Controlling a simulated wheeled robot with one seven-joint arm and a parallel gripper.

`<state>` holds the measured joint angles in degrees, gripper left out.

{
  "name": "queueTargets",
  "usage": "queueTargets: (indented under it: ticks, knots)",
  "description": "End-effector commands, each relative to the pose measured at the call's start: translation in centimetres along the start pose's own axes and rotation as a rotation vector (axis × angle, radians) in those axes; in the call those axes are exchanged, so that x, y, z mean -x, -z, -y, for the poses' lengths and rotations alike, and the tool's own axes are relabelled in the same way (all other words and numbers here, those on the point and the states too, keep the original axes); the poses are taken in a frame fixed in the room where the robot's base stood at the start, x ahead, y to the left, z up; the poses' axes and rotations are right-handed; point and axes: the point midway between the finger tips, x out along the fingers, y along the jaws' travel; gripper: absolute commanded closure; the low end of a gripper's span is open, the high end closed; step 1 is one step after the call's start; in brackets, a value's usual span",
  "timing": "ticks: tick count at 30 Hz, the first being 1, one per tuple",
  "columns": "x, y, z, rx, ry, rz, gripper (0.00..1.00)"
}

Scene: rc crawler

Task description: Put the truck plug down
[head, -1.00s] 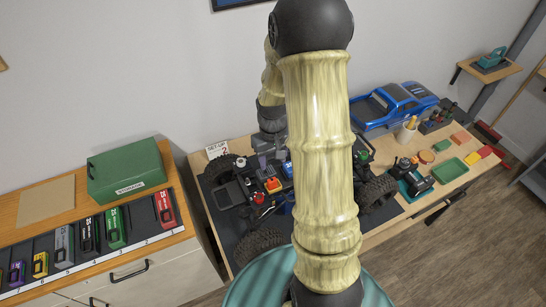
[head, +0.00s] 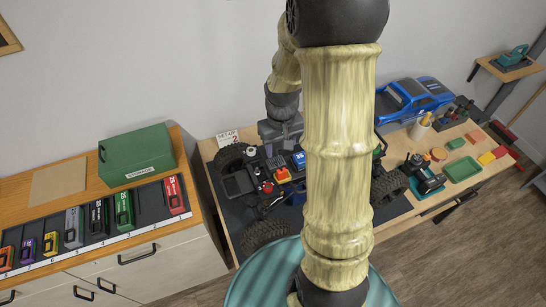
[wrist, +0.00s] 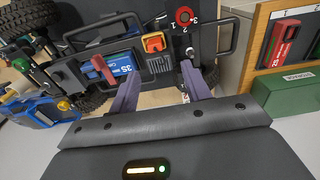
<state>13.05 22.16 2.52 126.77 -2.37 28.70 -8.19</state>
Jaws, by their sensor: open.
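The truck chassis (head: 235,185) lies on a dark mat on the workbench. It carries a blue battery (wrist: 125,66), also visible in the head view (head: 298,160). An orange block (wrist: 153,43) and a round red knob (wrist: 184,16) sit beyond the fingers. My gripper (wrist: 160,72) is open, its two fingers apart above the chassis with nothing seen between them. In the head view my arm hides part of the chassis.
A side bench at left holds a green box (head: 136,156) and a rack of several coloured packs (head: 124,209). A blue truck body (head: 415,98), a green tray (head: 461,169) and small parts stand on the workbench's right. A round teal top (head: 262,275) is in front.

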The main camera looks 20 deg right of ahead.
Motion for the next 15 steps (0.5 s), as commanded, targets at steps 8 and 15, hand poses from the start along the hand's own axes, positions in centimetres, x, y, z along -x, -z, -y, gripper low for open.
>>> queueTargets:
  ticks: [8,15]
  knots:
    - [4.9,-6.0,5.7,0.014,-0.001,-0.139,0.52]
    - [6.0,-8.8,7.2,0.008,0.012,-0.191,0.52]
